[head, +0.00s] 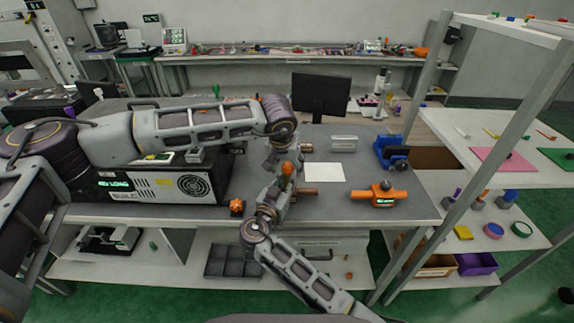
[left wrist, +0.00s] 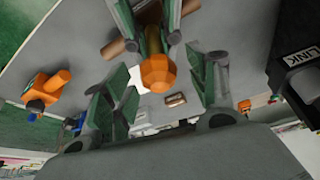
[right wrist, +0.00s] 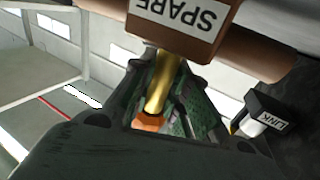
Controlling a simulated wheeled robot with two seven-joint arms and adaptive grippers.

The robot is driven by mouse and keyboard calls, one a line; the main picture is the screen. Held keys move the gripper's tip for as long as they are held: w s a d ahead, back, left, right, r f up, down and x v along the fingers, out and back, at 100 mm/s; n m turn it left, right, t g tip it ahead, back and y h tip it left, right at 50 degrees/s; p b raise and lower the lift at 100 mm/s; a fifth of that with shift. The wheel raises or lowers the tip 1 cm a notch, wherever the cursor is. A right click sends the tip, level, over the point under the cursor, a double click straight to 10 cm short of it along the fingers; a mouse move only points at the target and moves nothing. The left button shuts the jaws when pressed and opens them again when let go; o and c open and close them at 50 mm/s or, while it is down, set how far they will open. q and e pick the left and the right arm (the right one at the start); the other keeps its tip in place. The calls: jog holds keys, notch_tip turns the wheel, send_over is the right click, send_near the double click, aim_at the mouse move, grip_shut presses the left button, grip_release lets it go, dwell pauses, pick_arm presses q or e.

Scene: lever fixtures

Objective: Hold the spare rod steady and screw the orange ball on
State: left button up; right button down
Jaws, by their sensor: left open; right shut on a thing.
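The orange ball (head: 287,168) is at the end of the brass spare rod, beside my right gripper (head: 273,198). In the right wrist view the rod (right wrist: 160,82) runs between my right gripper's fingers, which are shut on it, and the ball (right wrist: 150,121) is at its near end. A copper-brown block (right wrist: 180,25) labelled SPARE is at the rod's other end. My left gripper (head: 284,152) is open above the ball. In the left wrist view the ball (left wrist: 158,72) lies between the spread fingers, apart from both. The ball's seating on the rod is hidden.
An orange fixture (head: 378,196) and a blue vice (head: 392,152) stand to the right on the grey bench. A white sheet (head: 324,172) lies between. A black box (head: 150,186) takes up the left side. A small orange piece (head: 236,206) is near the front edge.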

aim_at(287, 164)
pick_arm(q)
jog(key=shift+r, duration=0.15)
jog(key=v, duration=1.1)
jog(key=shift+s+r, duration=0.25)
jog(key=shift+r, duration=0.05)
jog(key=shift+a, duration=0.1)
pick_arm(e)
jog(key=c, duration=1.3)
grip_release()
jog(key=shift+r, duration=0.1)
jog(key=shift+r, duration=4.95)
pick_arm(q)
jog(key=shift+s+f, duration=0.1)
jog(key=shift+s, duration=0.05)
pick_arm(e)
jog(key=shift+s+a+f, duration=0.1)
jog(key=shift+s, duration=0.05)
